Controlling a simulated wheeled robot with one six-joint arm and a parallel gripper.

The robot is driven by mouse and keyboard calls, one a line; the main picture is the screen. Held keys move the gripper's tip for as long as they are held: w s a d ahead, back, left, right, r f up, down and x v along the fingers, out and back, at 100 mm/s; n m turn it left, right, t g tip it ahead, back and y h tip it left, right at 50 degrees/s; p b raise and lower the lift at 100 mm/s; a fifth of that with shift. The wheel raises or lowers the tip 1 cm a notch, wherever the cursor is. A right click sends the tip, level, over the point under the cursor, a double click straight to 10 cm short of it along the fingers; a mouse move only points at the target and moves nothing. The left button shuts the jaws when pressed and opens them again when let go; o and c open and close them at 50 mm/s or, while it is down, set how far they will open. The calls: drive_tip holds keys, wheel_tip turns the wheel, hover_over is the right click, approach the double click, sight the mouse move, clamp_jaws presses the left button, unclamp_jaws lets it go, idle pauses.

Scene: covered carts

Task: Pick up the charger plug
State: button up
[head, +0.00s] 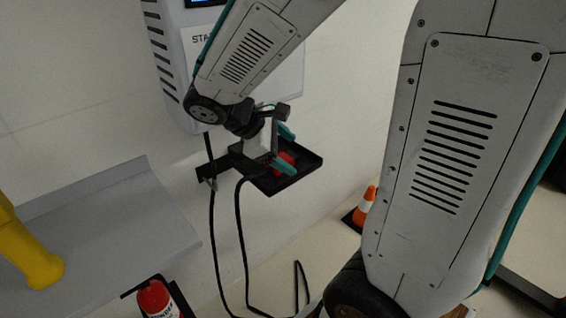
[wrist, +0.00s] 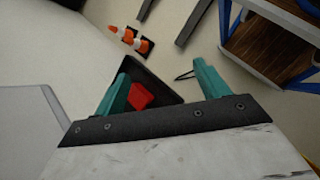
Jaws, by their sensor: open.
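The charger plug appears to be the small red piece (head: 286,160) on a black tray (head: 305,178) in the head view. In the wrist view the red plug (wrist: 140,96) lies between my fingers, close to the left one, partly hidden behind it. My gripper (head: 286,149) is at the tray with its teal fingertips apart. In the wrist view my gripper (wrist: 162,76) is open, with the black tray (wrist: 150,72) beyond it. I cannot tell whether a finger touches the plug.
The tray is beside a white wall station (head: 185,60). Black cables (head: 240,230) hang below it. A grey cart top (head: 110,220) with a yellow object (head: 30,255) is at left. A red extinguisher (head: 155,299) and an orange cone (head: 365,207) stand below.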

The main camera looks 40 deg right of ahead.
sight(284, 158)
drive_tip(key=w+f+n+t+h, duration=0.1)
drive_tip(key=w+f+n, duration=0.2)
drive_tip(key=w, duration=0.1)
drive_tip(key=w+f+n+t+h, duration=0.1)
drive_tip(key=w+f+n+h, duration=0.1)
drive_tip(key=w+f+n, duration=0.1)
drive_tip(key=w+d+f+n+h, duration=0.1)
drive_tip(key=w+f+n+h, duration=0.1)
drive_tip(key=w, duration=0.4)
wheel_tip(284, 158, down, 2)
drive_tip(key=shift+f+n+t, duration=0.25)
drive_tip(key=shift+n+t, duration=0.15)
drive_tip(key=shift+n, duration=0.5)
drive_tip(key=shift+w+d+f, duration=0.15)
drive_tip(key=shift+d+f, duration=0.05)
drive_tip(key=shift+d, duration=0.15)
drive_tip(key=x, duration=0.7)
drive_tip(key=shift+f, duration=0.2)
drive_tip(key=shift+a, duration=0.1)
drive_tip(key=c, duration=1.2)
drive_tip(key=shift+c, duration=0.2)
drive_tip(key=shift+r, duration=0.2)
